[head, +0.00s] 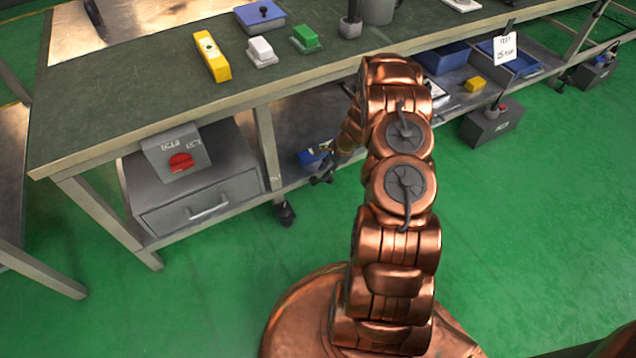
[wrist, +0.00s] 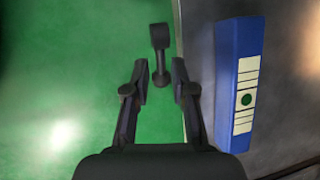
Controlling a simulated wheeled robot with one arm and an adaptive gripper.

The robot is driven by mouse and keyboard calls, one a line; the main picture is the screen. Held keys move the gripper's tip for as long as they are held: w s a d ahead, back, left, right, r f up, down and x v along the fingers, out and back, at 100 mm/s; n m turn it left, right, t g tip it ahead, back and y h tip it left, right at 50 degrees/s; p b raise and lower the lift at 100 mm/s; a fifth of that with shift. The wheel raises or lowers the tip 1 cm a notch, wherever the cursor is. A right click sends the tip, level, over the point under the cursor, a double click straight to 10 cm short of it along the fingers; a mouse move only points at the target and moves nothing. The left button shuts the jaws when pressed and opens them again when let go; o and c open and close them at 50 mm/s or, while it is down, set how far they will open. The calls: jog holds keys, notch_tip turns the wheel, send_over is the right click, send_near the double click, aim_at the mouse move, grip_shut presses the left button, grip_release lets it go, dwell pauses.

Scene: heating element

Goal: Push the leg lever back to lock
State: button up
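A black lever with a blocky head (wrist: 160,38) and a thin stem shows in the wrist view, against the green floor. It appears to be the black part (head: 285,212) at the foot of the workbench leg in the head view. My gripper (wrist: 160,80) is open, with a finger on each side of the lever's lower end; I cannot tell whether either touches it. In the head view my gripper (head: 323,174) is low by the lower shelf, partly hidden by my arm, to the right of the leg.
A blue item (wrist: 226,85) with a pale label lies just right of my gripper on the lower shelf; it also shows in the head view (head: 308,158). A grey drawer unit (head: 200,203) and a box with a red knob (head: 180,162) stand left. Green floor (head: 210,300) is clear in front.

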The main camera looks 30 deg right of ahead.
aim_at(318, 180)
jog(key=b+x, duration=0.1)
jog(key=x, duration=0.4)
jog(key=shift+f, duration=0.1)
jog(key=shift+b+x, duration=0.45)
jog(key=shift+x, duration=0.45)
jog(key=shift+c, duration=0.2)
jog(key=shift+a, duration=0.1)
grip_shut()
